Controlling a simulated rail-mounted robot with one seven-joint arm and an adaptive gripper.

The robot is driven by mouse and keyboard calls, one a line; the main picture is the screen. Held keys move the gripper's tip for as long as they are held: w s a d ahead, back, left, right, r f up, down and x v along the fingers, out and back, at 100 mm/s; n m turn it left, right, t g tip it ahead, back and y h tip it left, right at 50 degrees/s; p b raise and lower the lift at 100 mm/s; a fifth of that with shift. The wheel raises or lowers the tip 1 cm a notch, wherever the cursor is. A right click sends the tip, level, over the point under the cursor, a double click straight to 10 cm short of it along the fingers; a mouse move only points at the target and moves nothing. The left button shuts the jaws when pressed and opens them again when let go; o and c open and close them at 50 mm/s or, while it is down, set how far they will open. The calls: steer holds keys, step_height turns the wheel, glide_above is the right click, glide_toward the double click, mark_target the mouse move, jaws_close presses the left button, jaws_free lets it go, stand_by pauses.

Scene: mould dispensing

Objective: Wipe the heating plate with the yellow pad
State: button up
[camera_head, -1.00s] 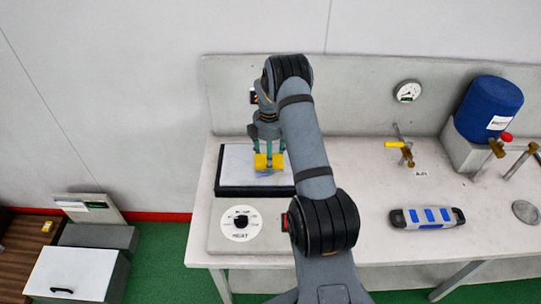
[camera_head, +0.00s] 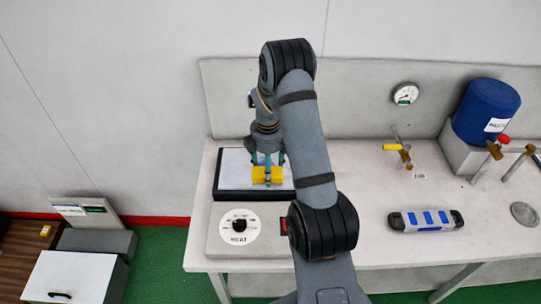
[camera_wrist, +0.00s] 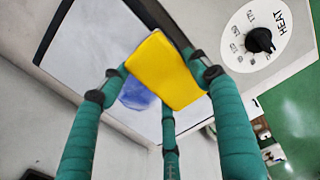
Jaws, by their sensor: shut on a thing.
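The yellow pad (camera_wrist: 163,70) is held between the teal fingers of my gripper (camera_wrist: 165,85), which is shut on it. In the head view the pad (camera_head: 267,175) and my gripper (camera_head: 268,170) are over the heating plate (camera_head: 231,169), a white surface on a dark base. The plate (camera_wrist: 95,40) also shows in the wrist view, with a blue smear (camera_wrist: 137,97) on it, partly hidden behind the pad and fingers. I cannot tell whether the pad touches the plate. My arm hides part of the plate's right side.
A white HEAT dial (camera_head: 239,226) is on the unit in front of the plate, with a red switch (camera_head: 284,226) to its right. A grey and blue mould (camera_head: 426,220), a yellow-handled valve (camera_head: 398,148) and a blue drum (camera_head: 487,111) are further right. The bench middle is clear.

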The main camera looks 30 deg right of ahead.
steer(key=shift+r+p, duration=1.7)
steer(key=shift+r, duration=0.85)
